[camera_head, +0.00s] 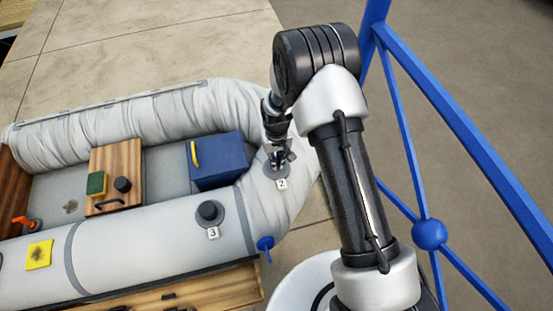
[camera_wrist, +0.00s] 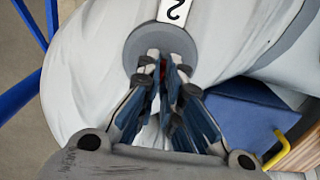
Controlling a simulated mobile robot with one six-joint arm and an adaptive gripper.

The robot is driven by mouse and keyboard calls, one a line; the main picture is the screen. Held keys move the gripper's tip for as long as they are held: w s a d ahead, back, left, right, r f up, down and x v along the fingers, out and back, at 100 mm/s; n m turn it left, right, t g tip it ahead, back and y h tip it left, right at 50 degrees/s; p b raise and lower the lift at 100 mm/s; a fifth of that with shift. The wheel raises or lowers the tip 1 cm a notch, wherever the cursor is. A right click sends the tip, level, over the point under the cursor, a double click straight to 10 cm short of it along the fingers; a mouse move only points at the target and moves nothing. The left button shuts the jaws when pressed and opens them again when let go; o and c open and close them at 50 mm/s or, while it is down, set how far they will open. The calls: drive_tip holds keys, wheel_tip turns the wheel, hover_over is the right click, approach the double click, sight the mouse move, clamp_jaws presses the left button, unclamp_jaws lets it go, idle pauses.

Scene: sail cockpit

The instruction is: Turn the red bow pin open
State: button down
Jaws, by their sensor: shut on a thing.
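My gripper (camera_head: 279,156) is at the bow end of the grey inflatable boat, over the round grey base marked 2 (camera_head: 270,179). In the wrist view my gripper (camera_wrist: 166,62) points down at this round grey base (camera_wrist: 136,47), with its fingertips close together. A small bit of the red bow pin (camera_wrist: 163,72) shows between the fingers, and the fingers are shut on it. Most of the pin is hidden by the fingers, so how far it is turned cannot be told. In the head view the pin is hidden.
A blue box (camera_head: 217,163) with a yellow handle (camera_head: 194,153) lies inside the boat near the bow. A wooden seat (camera_head: 128,157) carries a green and yellow block (camera_head: 96,184) and a black knob. A black cap (camera_head: 208,211) marked 3 sits on the near tube. Blue railing (camera_head: 455,118) stands at right.

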drive_tip(key=c, duration=1.8)
unclamp_jaws()
drive_tip(key=shift+o, duration=0.2)
wheel_tip(320, 180, up, 12)
drive_tip(key=shift+r, duration=0.1)
